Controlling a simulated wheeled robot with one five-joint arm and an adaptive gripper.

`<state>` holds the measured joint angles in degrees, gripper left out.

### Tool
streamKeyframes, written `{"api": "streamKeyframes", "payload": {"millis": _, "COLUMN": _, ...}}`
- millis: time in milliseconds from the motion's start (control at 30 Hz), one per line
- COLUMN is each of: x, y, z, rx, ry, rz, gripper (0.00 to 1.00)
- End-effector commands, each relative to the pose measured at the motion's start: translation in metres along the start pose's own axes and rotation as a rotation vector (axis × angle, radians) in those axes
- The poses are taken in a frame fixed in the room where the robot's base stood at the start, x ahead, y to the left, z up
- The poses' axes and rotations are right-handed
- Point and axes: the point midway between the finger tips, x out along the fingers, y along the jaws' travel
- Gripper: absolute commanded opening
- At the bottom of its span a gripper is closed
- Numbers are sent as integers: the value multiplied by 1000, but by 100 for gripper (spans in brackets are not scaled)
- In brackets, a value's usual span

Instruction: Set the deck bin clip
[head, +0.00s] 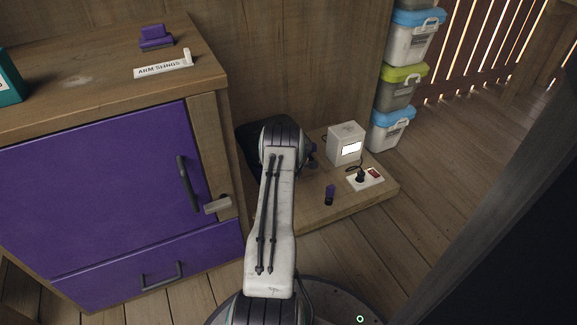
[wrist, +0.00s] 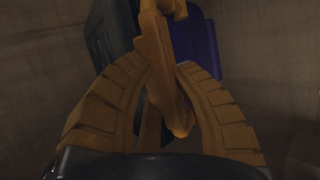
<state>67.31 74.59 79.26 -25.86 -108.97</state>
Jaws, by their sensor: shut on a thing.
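In the wrist view my gripper (wrist: 163,68) has its two ribbed orange fingers closed in on an orange clip (wrist: 172,100). The clip is a long bent piece, close in colour to the fingers, and it runs from the top of the picture down between them. Behind it are a dark ribbed bin wall (wrist: 112,35) and a purple panel (wrist: 203,52), perhaps the lid. In the head view a dark bin (head: 252,138) stands on the low wooden deck (head: 350,200), partly hidden by my arm. My gripper is hidden there, and so is the clip.
A purple-doored cabinet (head: 120,190) stands left. Stacked lidded bins (head: 391,130) stand behind right. Floor at right is clear.

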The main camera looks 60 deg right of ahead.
Motion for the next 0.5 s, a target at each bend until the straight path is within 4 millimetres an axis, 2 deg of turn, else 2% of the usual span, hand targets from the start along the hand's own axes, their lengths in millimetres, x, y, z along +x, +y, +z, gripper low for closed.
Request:
{"api": "streamKeyframes", "payload": {"millis": 300, "x": 0, "y": 3, "z": 2, "rx": 3, "ry": -3, "rz": 5, "gripper": 0}}
{"api": "streamKeyframes", "payload": {"millis": 333, "x": 0, "y": 3, "z": 2, "rx": 3, "ry": -2, "rz": 5, "gripper": 24}}
{"api": "streamKeyframes", "payload": {"millis": 500, "x": 0, "y": 2, "z": 1, "rx": 2, "ry": -2, "rz": 4, "gripper": 40}}
